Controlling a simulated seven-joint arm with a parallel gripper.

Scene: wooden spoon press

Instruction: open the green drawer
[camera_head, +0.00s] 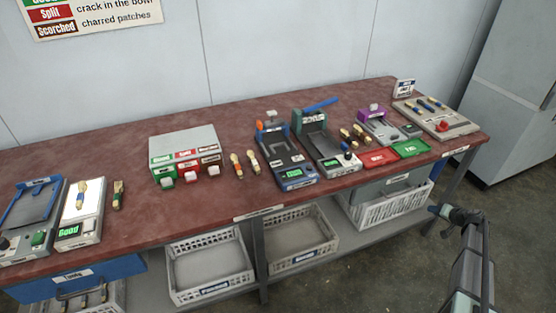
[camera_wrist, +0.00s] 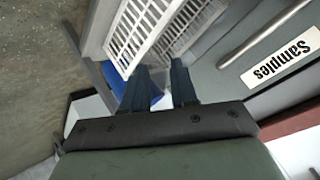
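Under the right end of the bench, a grey-green drawer (camera_head: 385,191) has a white label, and it looks shut. In the wrist view this drawer (camera_wrist: 215,75) shows its "Samples" label and a pale bar handle (camera_wrist: 268,33) at upper right. My gripper (camera_head: 438,210) is in front of the bench's right end, apart from both drawers. In the wrist view my gripper (camera_wrist: 166,72) has its dark blue fingers apart, with nothing between them.
A blue drawer (camera_head: 75,278) is under the left end. The bench top (camera_head: 120,160) carries scales, presses and spoons. A bench leg (camera_head: 452,180) is close to my gripper.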

